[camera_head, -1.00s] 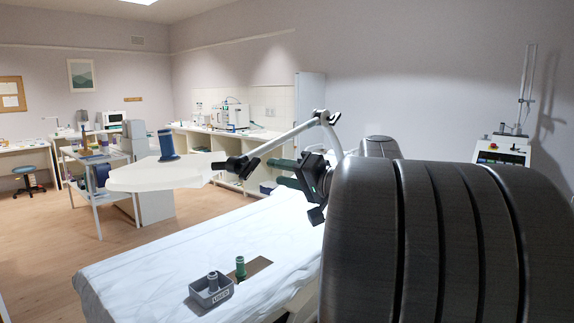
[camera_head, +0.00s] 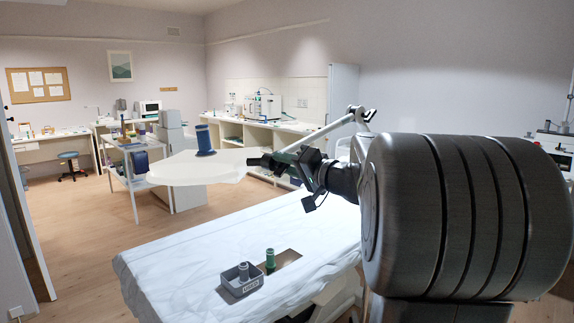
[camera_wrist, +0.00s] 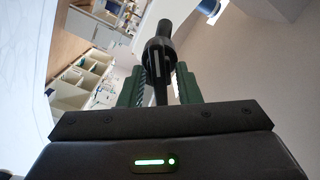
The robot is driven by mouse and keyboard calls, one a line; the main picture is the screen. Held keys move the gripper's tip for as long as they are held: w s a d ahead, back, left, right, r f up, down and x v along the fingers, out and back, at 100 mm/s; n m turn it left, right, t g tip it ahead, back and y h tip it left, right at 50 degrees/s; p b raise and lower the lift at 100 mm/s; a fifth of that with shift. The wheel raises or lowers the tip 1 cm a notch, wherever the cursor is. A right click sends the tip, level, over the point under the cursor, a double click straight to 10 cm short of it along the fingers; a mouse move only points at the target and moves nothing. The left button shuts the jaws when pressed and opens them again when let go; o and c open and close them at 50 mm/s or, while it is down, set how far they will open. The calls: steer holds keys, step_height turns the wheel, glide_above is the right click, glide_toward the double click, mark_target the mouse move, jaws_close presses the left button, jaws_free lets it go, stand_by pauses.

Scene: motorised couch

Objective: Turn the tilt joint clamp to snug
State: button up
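The tilt joint clamp (camera_head: 260,161) is a black fitting where the pale support arm meets the white tray board (camera_head: 205,168). In the wrist view the black clamp (camera_wrist: 158,52), with a round collar and a narrow lever, stands in the gap between my fingers. My gripper (camera_head: 282,158) has green fingers and reaches the clamp from the right in the head view. In the wrist view my gripper (camera_wrist: 159,82) has its fingers apart on either side of the lever, with a gap showing; contact is not clear. The clamp's setting is not readable.
A blue spool-like object (camera_head: 204,140) stands on the tray board. Below is the couch (camera_head: 190,260) with a white sheet, bearing a grey bin (camera_head: 241,288) and a green cylinder (camera_head: 270,262). The pale support arm (camera_head: 318,133) runs close above my gripper.

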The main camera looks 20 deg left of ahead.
jaws_close()
steer(key=shift+f+b, duration=0.15)
steer(key=shift+b, duration=0.2)
steer(key=shift+m, duration=0.4)
steer(key=shift+o, duration=1.7)
jaws_free()
steer(key=b+v, duration=0.3)
steer(key=v, duration=1.1)
steer(key=shift+a, duration=0.1)
